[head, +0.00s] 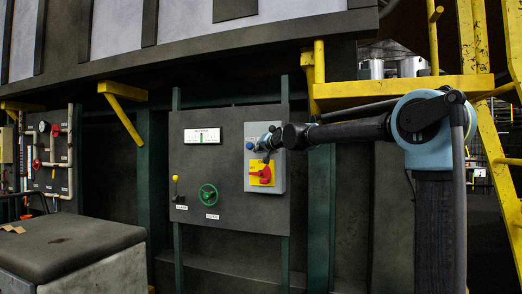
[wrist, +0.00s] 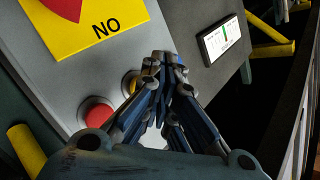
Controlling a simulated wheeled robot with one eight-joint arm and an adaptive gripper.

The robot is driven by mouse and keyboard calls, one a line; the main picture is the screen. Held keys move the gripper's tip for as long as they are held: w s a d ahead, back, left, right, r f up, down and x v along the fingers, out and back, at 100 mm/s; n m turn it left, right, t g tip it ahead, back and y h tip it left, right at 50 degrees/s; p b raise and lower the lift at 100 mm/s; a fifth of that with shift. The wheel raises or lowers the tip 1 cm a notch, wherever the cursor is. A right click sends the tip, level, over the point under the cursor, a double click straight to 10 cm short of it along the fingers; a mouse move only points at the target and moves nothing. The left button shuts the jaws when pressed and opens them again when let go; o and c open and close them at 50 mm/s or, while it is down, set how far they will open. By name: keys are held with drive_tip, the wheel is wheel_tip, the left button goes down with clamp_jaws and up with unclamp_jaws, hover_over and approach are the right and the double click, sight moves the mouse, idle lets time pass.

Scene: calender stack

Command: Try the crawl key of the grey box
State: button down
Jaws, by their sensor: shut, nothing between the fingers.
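The grey box (head: 253,182) is mounted on the right part of a dark panel in the head view. Its face (wrist: 120,50) fills the upper left of the wrist view. A blue round key (head: 250,146) shows at its upper left, beside my gripper (head: 261,147). In the wrist view my gripper (wrist: 165,60) is shut and empty, its tips over the box's edge area. A red button (wrist: 95,112) and a brass-rimmed button (wrist: 129,83) lie left of the fingers, the latter partly covered. I cannot tell whether the tips touch a key, and the key labels are unreadable.
A yellow plate with a red rotary switch (head: 262,173) sits low on the box. Yellow stair rails (head: 480,130) stand right.

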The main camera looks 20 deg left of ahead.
drive_tip(key=shift+w, duration=0.8)
idle(1.1)
idle(0.3)
drive_tip(key=shift+s+a, duration=0.1)
drive_tip(key=shift+s, duration=0.85)
drive_tip(key=shift+s, duration=0.1)
drive_tip(key=s, duration=0.4)
drive_tip(key=shift+s+a, duration=0.15)
drive_tip(key=shift+s, duration=0.15)
idle(0.5)
